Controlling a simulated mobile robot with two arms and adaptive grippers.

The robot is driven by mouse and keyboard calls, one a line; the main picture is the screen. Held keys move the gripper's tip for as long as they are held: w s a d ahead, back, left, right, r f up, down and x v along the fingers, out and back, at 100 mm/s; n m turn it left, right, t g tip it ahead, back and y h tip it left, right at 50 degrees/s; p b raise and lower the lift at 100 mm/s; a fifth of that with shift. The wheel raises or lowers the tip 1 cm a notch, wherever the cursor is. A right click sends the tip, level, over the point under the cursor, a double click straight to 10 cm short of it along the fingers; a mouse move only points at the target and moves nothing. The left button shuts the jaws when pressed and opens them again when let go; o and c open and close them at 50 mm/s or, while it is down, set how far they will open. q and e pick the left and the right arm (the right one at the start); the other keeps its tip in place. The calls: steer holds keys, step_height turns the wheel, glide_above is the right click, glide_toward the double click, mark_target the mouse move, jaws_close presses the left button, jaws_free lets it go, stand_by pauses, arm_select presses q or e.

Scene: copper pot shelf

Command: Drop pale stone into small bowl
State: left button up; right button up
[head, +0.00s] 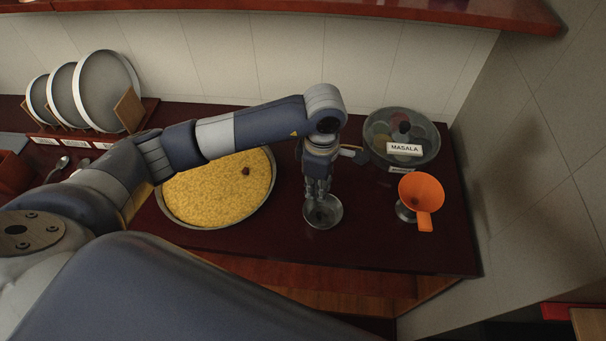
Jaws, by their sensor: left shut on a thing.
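A small metal bowl (333,214) stands on the dark red counter, right of the large round pan of yellow food. My left gripper (318,196) points down over this bowl, with its fingertips at or just above the bowl's opening. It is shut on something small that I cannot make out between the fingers. I cannot clearly see the pale stone; the fingers and the bowl's dark inside hide that spot. My right gripper is not in view.
The large pan (215,200) of yellow food holds a small dark red piece. A round masala box (425,150) and an orange funnel (424,195) on a metal cup stand to the right. Plates (105,90) stand in a rack at the left. Tiled walls close the back and right.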

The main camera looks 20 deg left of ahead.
arm_select(q)
steer(key=shift+w+d, duration=0.15)
steer(key=shift+d, duration=0.05)
steer(key=shift+a+f+b, duration=0.1)
steer(key=shift+f+b, duration=0.2)
steer(key=shift+f, duration=0.2)
steer(key=shift+s+a+f, duration=0.1)
steer(key=shift+s+f, duration=0.15)
steer(key=shift+f, duration=0.1)
step_height(320, 180, down, 3)
steer(key=shift+b, duration=0.9)
steer(key=shift+w+f, duration=0.1)
steer(key=shift+f, duration=0.5)
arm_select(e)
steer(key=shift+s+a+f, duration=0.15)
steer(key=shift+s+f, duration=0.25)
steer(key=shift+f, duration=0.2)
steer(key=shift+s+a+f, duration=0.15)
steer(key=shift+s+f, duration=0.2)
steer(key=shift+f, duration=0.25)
